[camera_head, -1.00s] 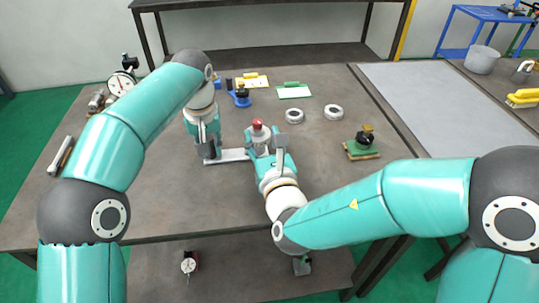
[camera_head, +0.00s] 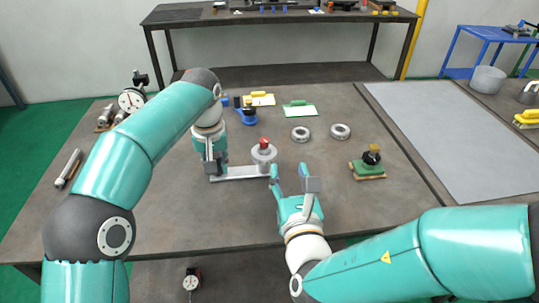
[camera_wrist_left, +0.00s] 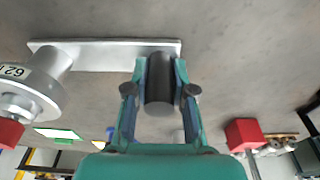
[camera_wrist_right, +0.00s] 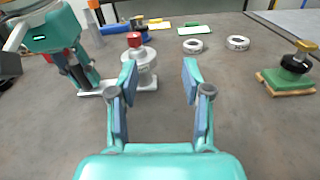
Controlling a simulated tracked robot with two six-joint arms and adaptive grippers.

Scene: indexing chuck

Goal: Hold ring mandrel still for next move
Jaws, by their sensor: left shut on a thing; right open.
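The ring mandrel is a flat silver bar (camera_head: 240,173) with a grey flanged cylinder (camera_head: 263,155) and red top (camera_head: 264,142) at its right end, upright on the table. In the left wrist view, the cylinder (camera_wrist_left: 35,85) carries a partly cut-off number label. My left gripper (camera_head: 212,165) is at the bar's other end; its fingers (camera_wrist_left: 160,70) are shut on a dark round grip (camera_wrist_left: 159,88) standing on the bar. My right gripper (camera_head: 290,172) is open and empty, just in front and right of the cylinder, apart from it; its fingers also show in the right wrist view (camera_wrist_right: 159,72).
Two grey rings (camera_head: 300,134) (camera_head: 340,131) lie behind and to the right. A green block with a black and brass knob (camera_head: 370,162) stands at right. A dial gauge (camera_head: 131,100) and metal rods (camera_head: 68,168) are at left.

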